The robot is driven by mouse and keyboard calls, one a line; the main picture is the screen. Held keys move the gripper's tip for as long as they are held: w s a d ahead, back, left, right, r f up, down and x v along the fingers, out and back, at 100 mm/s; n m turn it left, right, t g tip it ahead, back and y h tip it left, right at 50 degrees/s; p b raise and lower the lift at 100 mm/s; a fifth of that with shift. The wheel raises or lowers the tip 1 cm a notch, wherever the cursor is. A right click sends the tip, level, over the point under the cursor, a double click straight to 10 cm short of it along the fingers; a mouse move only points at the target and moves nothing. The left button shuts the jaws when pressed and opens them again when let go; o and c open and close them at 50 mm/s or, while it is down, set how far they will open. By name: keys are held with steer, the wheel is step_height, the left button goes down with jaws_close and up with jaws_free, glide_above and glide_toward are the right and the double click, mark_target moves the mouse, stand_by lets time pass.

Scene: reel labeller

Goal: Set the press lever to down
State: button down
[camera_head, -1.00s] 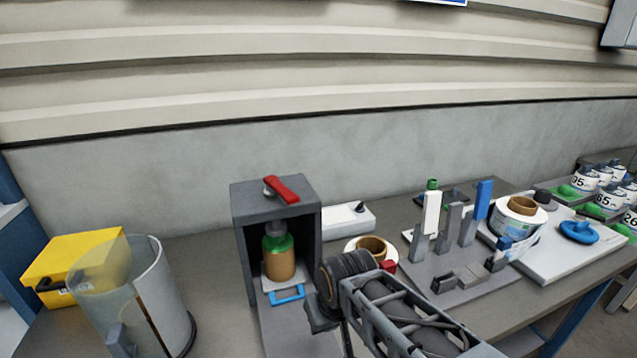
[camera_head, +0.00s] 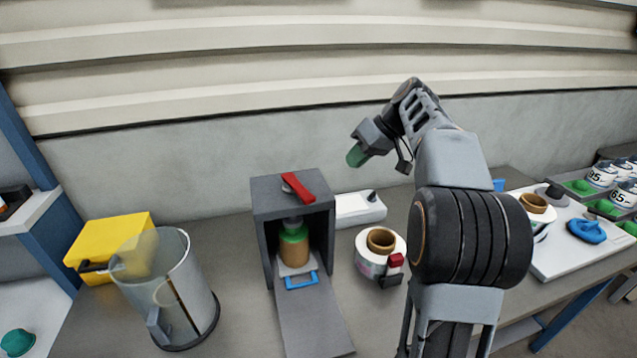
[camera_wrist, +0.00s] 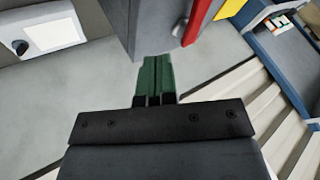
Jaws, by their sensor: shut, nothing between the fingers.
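The press (camera_head: 262,225) is a dark grey open-fronted box on the bench. Its red lever (camera_head: 299,187) lies on top of the box, slanting across it. A green and tan bottle (camera_head: 294,249) stands inside, on a plate with a blue handle (camera_head: 300,281). My gripper (camera_head: 354,158) is raised above and to the right of the press, apart from the lever. In the wrist view, my gripper's green fingers (camera_wrist: 156,76) are together with nothing between them. Part of the red lever (camera_wrist: 199,20) shows at the top of that view, beside the grey press (camera_wrist: 152,22).
A clear cylindrical bin (camera_head: 180,300) and a yellow box (camera_head: 108,243) stand left of the press. A white box (camera_head: 357,208) and a label reel (camera_head: 378,252) are to its right.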

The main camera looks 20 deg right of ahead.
mark_target(310, 192)
steer(key=p+x, duration=0.1)
steer(key=x, duration=0.8)
steer(key=shift+a, duration=0.2)
steer(key=shift+s+a+r+p, duration=0.1)
steer(key=shift+s+a+p, duration=0.1)
steer(key=shift+a, duration=0.3)
steer(key=shift+s+a+r+p, duration=0.1)
steer(key=shift+s+a+p, duration=0.05)
steer(key=shift+a, duration=0.3)
steer(key=shift+s+a+f, duration=0.15)
steer(key=shift+s+a, duration=0.05)
steer(key=shift+a, duration=0.55)
steer(key=shift+s+a+f+b, duration=0.2)
steer(key=shift+s+a+b, duration=0.1)
steer(key=shift+a+b, duration=0.35)
steer(key=shift+s+a+r, duration=0.1)
steer(key=shift+a, duration=0.15)
steer(key=shift+d+r, duration=0.1)
steer(key=shift+d, duration=0.05)
